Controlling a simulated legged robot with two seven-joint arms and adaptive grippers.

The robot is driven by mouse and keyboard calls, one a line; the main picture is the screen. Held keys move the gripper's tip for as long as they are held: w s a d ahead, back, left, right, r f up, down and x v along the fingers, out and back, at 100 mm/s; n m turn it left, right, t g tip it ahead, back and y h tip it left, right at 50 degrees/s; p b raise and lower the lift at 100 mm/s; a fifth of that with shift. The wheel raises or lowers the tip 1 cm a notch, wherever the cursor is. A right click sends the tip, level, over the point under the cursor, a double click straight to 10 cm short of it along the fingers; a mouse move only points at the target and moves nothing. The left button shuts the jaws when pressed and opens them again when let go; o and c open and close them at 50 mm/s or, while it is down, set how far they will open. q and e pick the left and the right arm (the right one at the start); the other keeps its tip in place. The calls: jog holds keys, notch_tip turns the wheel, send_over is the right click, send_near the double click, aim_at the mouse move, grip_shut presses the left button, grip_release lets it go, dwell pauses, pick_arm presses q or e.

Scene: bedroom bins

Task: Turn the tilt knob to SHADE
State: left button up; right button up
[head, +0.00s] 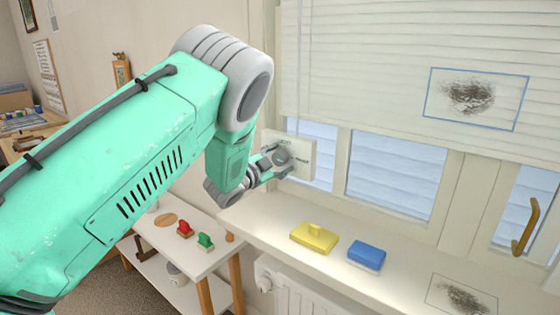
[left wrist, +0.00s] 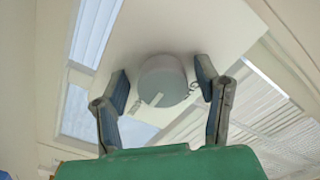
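The tilt knob (left wrist: 163,77) is a round grey knob on a pale square plate (left wrist: 205,28) beside the window. In the head view the plate (head: 304,150) carries small dark lettering too small to read, and my gripper partly covers the knob. My left gripper (head: 276,163) is at the knob. In the left wrist view its two fingers (left wrist: 163,86) stand open on either side of the knob, with a small gap on each side. My right gripper is not in view.
A blind (head: 390,60) hangs above the window. A small table (head: 190,222) with red and green stamp-like items stands below my left arm. A gold handle (head: 525,226) is at right.

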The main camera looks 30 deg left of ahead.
pick_arm(q)
jog(key=s+a, duration=0.1)
jog(key=s, duration=1.1)
jog(key=shift+w+f, duration=0.1)
